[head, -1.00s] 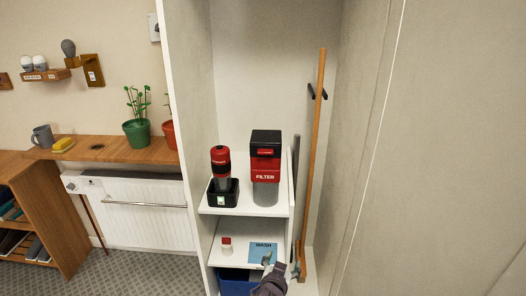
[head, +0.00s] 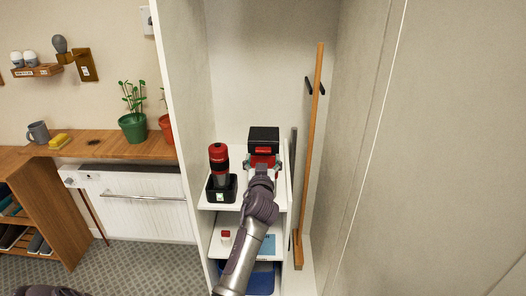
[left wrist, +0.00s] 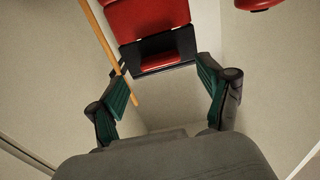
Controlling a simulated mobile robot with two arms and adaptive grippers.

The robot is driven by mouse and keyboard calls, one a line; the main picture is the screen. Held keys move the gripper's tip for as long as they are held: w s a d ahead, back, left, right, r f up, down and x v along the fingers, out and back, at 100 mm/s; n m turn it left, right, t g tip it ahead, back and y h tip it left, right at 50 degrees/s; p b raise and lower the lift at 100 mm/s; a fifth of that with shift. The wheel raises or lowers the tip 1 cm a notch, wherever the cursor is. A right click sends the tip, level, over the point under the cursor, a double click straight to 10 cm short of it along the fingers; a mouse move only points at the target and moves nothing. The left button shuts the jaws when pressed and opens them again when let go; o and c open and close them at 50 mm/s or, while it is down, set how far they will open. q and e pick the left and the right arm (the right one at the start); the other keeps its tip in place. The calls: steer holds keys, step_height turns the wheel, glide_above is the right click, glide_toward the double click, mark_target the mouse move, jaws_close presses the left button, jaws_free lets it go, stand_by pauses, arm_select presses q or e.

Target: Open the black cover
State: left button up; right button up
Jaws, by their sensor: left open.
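The black cover (head: 263,133) tops a red filter unit on the upper shelf of a white cabinet. It looks closed, with a red tab (head: 263,150) on its front. My left gripper (head: 263,164) is in front of the unit, just below the tab, and hides the label and lower body. In the left wrist view the open fingers (left wrist: 160,80) stand to either side of the black cover (left wrist: 184,42) and red tab (left wrist: 160,61), with nothing held. Contact cannot be told. My right gripper is not in view.
A red and black device (head: 219,162) stands in a black holder just left of the unit. A wooden-handled broom (head: 313,140) leans at the right. The lower shelf holds a small red-capped bottle (head: 226,238) and a blue sheet (head: 268,244). Above the cover is free room.

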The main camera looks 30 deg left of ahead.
mark_target(263, 152)
arm_select(q)
steer(key=shift+x, duration=1.65)
jaws_close()
